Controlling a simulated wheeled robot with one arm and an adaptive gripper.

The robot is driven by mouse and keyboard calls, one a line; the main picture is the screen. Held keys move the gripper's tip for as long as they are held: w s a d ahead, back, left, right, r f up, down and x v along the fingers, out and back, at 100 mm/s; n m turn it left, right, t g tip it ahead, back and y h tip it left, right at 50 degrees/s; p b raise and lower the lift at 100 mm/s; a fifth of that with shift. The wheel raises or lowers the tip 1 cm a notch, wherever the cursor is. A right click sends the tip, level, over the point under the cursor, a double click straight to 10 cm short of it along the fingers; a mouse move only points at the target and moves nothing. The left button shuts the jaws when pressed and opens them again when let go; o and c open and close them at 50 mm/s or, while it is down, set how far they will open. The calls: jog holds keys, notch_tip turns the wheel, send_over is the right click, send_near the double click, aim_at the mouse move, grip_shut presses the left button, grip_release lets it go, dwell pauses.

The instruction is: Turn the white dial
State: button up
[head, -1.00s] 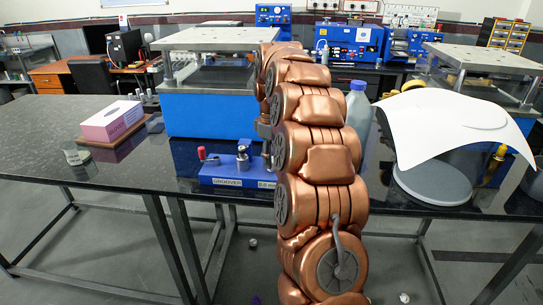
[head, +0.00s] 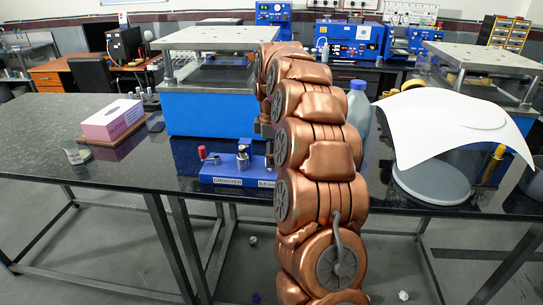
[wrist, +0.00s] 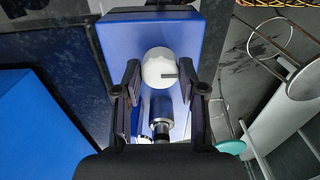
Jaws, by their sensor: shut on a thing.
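The white dial (wrist: 157,68) shows in the wrist view, at the middle of a blue housing (wrist: 124,40). It is round and pale with a dark notch on its right side. A silver and dark cylinder (wrist: 161,108) lies just below it in the picture. My gripper (wrist: 160,75) has one finger on each side of the dial and is shut on it. In the head view my copper arm hides the gripper and the dial. A blue device labelled GROOVER (head: 228,172) sits at the table's front edge, left of my arm.
A pink tissue box (head: 112,122) and a glass beaker (head: 77,155) stand at the left. A blue-capped bottle (head: 359,108) is right of my arm. The table's left part is mostly clear.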

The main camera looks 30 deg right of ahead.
jog(key=o, duration=1.1)
jog(key=shift+o, duration=0.2)
jog(key=shift+r, duration=3.75)
